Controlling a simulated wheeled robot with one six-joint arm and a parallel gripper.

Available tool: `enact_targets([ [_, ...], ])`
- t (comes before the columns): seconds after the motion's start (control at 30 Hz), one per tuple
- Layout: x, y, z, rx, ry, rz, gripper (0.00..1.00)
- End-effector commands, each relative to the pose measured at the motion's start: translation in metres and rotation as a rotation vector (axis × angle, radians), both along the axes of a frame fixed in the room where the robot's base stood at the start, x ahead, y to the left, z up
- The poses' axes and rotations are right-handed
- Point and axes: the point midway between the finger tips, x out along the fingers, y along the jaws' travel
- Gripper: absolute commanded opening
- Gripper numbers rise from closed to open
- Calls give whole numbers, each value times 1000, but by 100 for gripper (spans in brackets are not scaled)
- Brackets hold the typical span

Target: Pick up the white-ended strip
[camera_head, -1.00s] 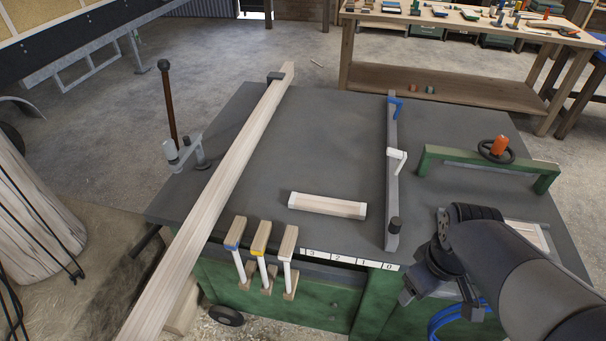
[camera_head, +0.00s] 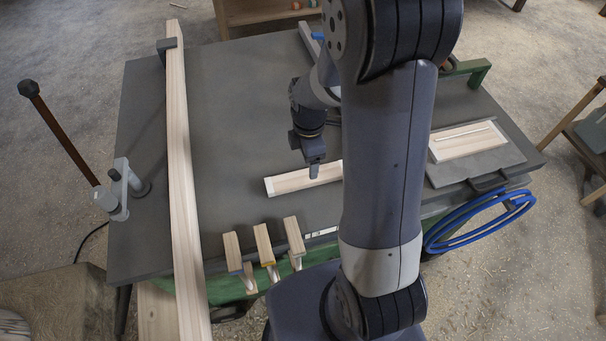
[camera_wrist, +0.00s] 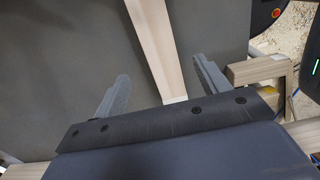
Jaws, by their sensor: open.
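The white-ended strip (camera_head: 290,181) is a short pale wooden piece lying flat on the grey table top. Its left white end shows in the head view; my arm hides its right end. My gripper (camera_head: 314,172) points down over the strip. In the wrist view the strip (camera_wrist: 154,38) runs between the two fingers of my gripper (camera_wrist: 160,68), with a white end near the palm. The fingers are apart on either side of it, and the strip is not gripped. I cannot tell the exact height of the fingertips above the table.
A long plank (camera_head: 181,160) lies along the table's left side. Several wood-topped clamps (camera_head: 263,243) stand at the front edge, close to the strip. A panel with a pale board (camera_head: 466,141) is at the right. The table between plank and strip is clear.

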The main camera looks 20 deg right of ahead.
Motion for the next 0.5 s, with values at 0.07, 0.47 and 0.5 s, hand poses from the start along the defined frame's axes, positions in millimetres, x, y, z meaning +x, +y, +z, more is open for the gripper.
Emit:
enact_targets([
  [0.07, -1, 0, -10, 0, 3, -1, 71],
  [0.47, -1, 1, -40, 0, 4, -2, 71],
  [0.5, -2, 1, -45, 0, 5, -2, 71],
])
